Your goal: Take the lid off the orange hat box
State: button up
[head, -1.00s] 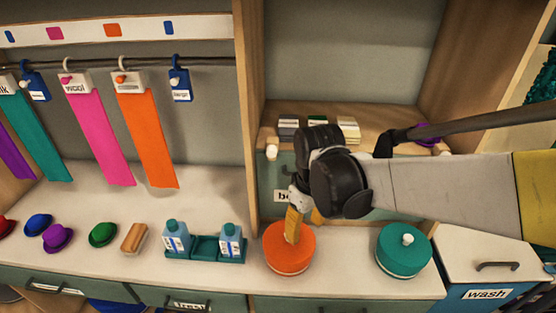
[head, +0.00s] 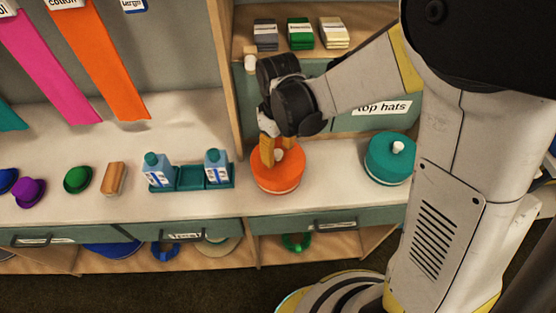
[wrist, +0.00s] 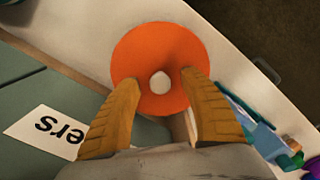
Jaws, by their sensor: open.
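The orange hat box (head: 277,178) stands on the white counter, with its orange lid (head: 292,158) on top. A white knob (head: 279,155) sits at the middle of the lid. In the wrist view the round lid (wrist: 160,45) and its knob (wrist: 160,82) show from above. My gripper (head: 277,153) is open over the lid, its two orange-brown fingers pointing down around the knob. In the wrist view the fingers of my gripper (wrist: 158,85) are apart on either side of the knob, not touching it. The far side of the box is hidden.
A teal hat box (head: 391,165) with a white knob stands to the right. A teal tray (head: 190,183) with two blue bottles is close on the left. Small hats and a brush (head: 114,178) lie further left. Drawers run below the counter edge.

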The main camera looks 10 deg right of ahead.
jog(key=shift+f, duration=0.65)
jog(key=shift+r, duration=0.1)
grip_shut()
